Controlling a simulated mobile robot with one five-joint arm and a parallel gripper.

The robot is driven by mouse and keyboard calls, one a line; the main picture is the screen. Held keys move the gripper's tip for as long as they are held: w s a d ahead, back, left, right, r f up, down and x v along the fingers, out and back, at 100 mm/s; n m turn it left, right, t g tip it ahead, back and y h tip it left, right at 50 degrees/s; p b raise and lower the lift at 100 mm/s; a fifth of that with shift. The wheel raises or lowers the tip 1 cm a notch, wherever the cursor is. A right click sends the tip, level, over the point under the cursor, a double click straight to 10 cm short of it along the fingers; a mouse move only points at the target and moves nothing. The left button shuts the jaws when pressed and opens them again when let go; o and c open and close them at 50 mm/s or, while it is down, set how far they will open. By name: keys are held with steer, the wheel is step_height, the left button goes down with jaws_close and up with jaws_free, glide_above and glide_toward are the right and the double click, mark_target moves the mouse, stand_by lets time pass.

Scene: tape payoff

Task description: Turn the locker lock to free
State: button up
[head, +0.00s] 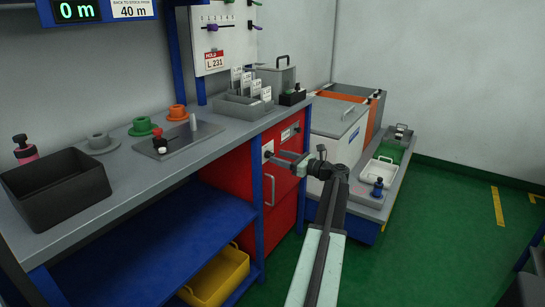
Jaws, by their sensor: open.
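The red locker (284,190) is under the right end of the grey bench, with its door closed and an upright metal handle (270,190) on its front. The lock (267,154) shows as a small light and dark part at the upper left of the door. Its exact setting is too small to tell. My gripper (284,158) is open in front of the upper door, its fingers pointing left towards the lock. Nothing shows between the fingers. I cannot tell whether a finger touches the lock.
A label plate (290,132) is on the locker's upper front. A blue bench leg (257,200) stands left of the door. A grey-white bin (338,130) and a low cart with a white tray (378,173) stand to the right. Green floor (440,230) is clear at right.

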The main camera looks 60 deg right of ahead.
steer(key=shift+w, duration=1.45)
jaws_close()
steer(key=shift+n, duration=0.4)
steer(key=n, duration=1.3)
steer(key=shift+a+f, duration=0.2)
steer(key=shift+a, duration=0.1)
steer(key=shift+n, duration=2)
steer(key=shift+f, duration=0.1)
